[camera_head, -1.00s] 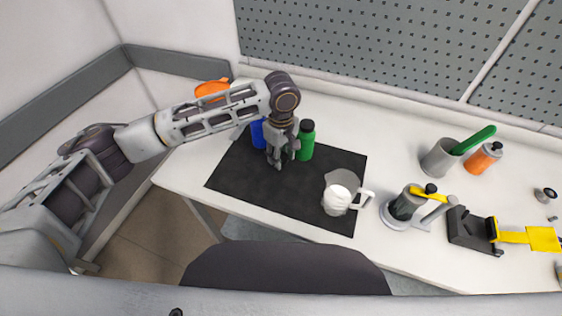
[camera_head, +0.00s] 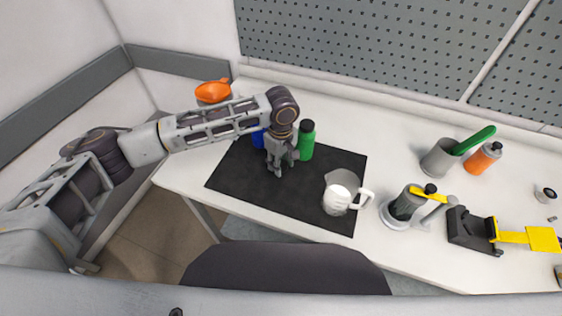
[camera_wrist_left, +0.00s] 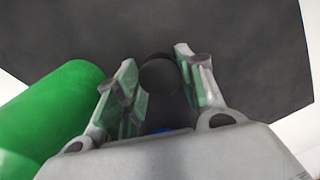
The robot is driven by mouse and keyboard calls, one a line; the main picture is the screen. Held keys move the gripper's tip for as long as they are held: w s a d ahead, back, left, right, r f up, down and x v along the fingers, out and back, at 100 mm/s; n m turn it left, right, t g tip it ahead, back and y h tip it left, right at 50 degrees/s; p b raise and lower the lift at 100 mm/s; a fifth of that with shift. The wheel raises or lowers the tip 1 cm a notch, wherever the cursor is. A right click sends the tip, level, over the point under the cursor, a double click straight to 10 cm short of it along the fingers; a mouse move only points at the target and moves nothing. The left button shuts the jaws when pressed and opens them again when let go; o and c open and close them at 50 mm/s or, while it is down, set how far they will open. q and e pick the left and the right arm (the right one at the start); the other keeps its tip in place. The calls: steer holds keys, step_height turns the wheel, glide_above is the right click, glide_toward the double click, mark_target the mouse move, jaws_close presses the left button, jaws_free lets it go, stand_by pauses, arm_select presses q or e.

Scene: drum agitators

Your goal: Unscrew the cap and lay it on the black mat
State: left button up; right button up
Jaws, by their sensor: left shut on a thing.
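My left gripper (camera_head: 279,168) is over the black mat (camera_head: 290,199), fingers pointing down, between the blue bottle (camera_head: 257,138) and the green bottle (camera_head: 307,144). The blue bottle is mostly hidden behind the gripper. In the left wrist view, the fingers are closed on a dark round cap (camera_wrist_left: 158,73), seen against the mat. A small blue patch shows nearer the palm. The cap cannot be made out in the head view. The green bottle wears its own black cap and fills the left of the wrist view (camera_wrist_left: 50,112). My right gripper is not in view.
An orange object (camera_head: 212,91) lies behind my left arm. A grey cup (camera_head: 439,158), an orange bottle (camera_head: 484,157) and a yellow-handled device (camera_head: 407,205) are farther right. The mat's front left is bare.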

arm_select(q)
steer(key=o, duration=1.1)
steer(key=shift+r, duration=0.1)
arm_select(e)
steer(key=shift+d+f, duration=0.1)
arm_select(q)
steer(key=shift+r, duration=0.3)
step_height(320, 180, up, 11)
steer(key=shift+r, duration=0.15)
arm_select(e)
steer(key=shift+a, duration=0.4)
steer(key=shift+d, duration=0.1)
